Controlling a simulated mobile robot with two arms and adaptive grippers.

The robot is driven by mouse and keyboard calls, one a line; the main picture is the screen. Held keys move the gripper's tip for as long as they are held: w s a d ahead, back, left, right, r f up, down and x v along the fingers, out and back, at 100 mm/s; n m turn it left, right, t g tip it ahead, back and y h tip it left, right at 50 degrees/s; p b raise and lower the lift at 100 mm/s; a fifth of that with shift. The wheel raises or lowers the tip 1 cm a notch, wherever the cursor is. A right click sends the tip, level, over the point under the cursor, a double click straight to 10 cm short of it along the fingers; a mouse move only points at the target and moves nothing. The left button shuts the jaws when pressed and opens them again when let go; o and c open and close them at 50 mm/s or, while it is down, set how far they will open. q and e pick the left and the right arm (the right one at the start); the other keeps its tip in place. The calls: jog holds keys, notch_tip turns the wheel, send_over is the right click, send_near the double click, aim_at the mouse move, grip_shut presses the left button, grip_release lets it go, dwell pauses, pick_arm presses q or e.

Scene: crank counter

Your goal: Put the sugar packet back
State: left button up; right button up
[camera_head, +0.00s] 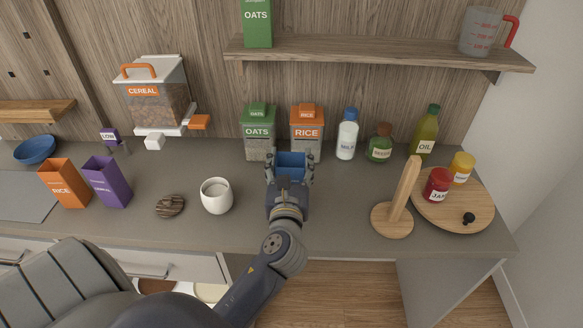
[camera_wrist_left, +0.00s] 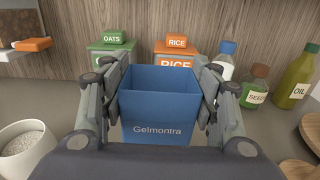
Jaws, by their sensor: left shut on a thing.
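My left gripper (camera_head: 290,172) is shut on a blue open-topped box (camera_head: 291,160) over the middle of the counter. In the left wrist view the box (camera_wrist_left: 158,110) stands upright between the two fingers and bears the word "Gelmontra". No label reading sugar shows on any packet. Whether the box touches the counter I cannot tell. An orange packet labelled RICE (camera_head: 64,184) and a purple packet (camera_head: 107,182) stand at the left of the counter. My right gripper is not in view.
Oats (camera_head: 258,135) and rice (camera_head: 306,130) canisters stand just behind the box. A white cup (camera_head: 216,195) is left of my gripper. A wooden stand (camera_head: 392,220) and a round board (camera_head: 470,217) with jars are right. The counter between gripper and stand is clear.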

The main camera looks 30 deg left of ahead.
aim_at(292, 166)
pick_arm(q)
jog(key=shift+w+a, duration=0.1)
jog(key=shift+w, duration=0.25)
jog(key=shift+f, duration=0.4)
notch_tip(292, 166, down, 2)
jog(key=shift+f+b, duration=0.15)
jog(key=shift+b, duration=0.15)
jog(key=shift+f, duration=0.2)
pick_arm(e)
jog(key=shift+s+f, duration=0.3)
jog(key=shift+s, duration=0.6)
pick_arm(q)
jog(key=shift+f, duration=0.15)
jog(key=o, duration=1.6)
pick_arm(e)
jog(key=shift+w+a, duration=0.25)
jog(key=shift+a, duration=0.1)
